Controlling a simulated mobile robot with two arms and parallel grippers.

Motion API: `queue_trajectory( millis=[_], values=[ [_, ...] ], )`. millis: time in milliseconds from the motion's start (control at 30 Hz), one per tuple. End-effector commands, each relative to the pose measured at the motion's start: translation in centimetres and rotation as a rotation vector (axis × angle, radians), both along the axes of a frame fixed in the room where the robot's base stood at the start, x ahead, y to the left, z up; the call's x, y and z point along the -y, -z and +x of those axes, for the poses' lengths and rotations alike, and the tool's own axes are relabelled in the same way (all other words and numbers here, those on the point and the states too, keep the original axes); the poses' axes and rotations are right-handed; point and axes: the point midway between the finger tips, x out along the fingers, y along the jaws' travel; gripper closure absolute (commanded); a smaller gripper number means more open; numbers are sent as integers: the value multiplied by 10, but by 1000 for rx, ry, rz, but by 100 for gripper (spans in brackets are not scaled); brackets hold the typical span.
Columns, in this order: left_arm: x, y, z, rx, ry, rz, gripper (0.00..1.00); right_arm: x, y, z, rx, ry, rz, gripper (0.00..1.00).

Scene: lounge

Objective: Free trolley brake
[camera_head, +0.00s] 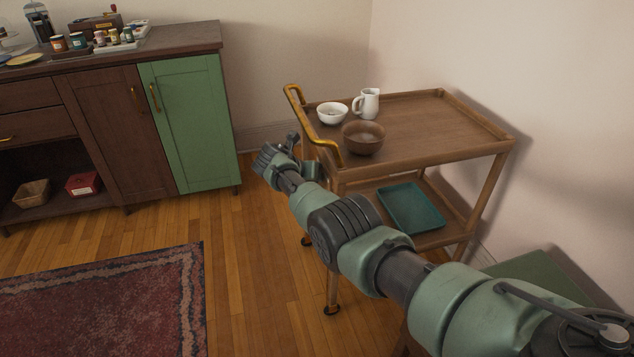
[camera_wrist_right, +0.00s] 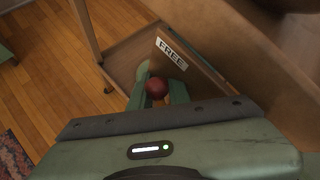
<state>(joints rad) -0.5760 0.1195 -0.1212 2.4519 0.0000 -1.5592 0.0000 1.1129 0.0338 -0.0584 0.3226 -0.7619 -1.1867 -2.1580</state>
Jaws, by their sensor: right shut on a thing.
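The wooden trolley (camera_head: 445,127) stands against the wall at the right in the head view, with a brass handle (camera_head: 327,142) at its left end. In the right wrist view a round dark-red knob (camera_wrist_right: 156,86) sits beside the trolley's wooden side, close to a white label reading "FREE" (camera_wrist_right: 172,53). My right gripper (camera_wrist_right: 158,98) is shut on the red knob, its green fingers on either side of it. The lever or stem behind the knob is hidden. In the head view my right arm reaches across to the trolley's handle end. My left gripper is not in view.
A white bowl (camera_head: 332,113), a white jug (camera_head: 367,103) and a brown bowl (camera_head: 363,138) stand on the trolley top. A teal tray (camera_head: 411,207) lies on its lower shelf. A cabinet with a green door (camera_head: 190,125) stands left; a rug (camera_head: 100,305) lies in front.

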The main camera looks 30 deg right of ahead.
Motion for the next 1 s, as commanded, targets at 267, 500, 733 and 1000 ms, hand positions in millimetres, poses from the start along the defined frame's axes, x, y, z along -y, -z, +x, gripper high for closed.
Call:
queue_trajectory(
  millis=[267,500,733,1000],
  values=[
    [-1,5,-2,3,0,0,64,1,0,1,-39,-2,7,100],
    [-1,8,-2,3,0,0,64,1,-1,2,-53,-2,11,100],
    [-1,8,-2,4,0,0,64,1,-1,1,-56,-2,11,100],
    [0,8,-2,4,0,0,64,1,-1,2,-55,-3,11,71]
  ],
)
